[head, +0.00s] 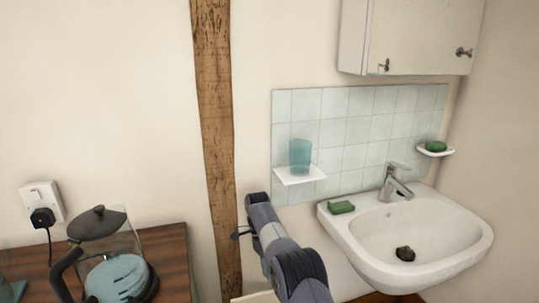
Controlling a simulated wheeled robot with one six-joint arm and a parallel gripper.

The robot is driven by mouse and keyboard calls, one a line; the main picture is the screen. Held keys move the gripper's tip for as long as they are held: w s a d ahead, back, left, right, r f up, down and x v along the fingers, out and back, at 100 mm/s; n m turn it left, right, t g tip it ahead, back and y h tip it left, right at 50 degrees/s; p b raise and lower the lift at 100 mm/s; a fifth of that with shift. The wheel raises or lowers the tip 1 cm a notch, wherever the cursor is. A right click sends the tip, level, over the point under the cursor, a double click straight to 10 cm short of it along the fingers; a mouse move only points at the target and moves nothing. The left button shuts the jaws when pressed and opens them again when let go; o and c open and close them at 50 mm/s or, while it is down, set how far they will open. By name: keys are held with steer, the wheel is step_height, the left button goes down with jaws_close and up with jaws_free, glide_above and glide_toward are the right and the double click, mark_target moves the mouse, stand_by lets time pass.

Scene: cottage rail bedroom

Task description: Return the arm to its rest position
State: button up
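I cannot make out my gripper's fingers in the head view. A thin dark piece sticks out to the left of the upper link; I cannot tell what it is. I see nothing held.
Right of my arm is a white sink (460,235) with a tap (394,184) and green soap (341,208) on its rim. A teal tumbler (300,155) stands on a small shelf (300,176). A cabinet (415,35) hangs above. A glass jug (122,245) stands lower left.

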steer(key=f, duration=0.2)
steer(key=f+b, duration=0.1)
steer(key=f, duration=0.4)
steer(key=shift+s+d+f+b, duration=0.1)
steer(key=shift+s+f+b, duration=0.15)
steer(key=shift+s+b, duration=0.1)
stand_by(0.4)
steer(key=shift+r, duration=0.1)
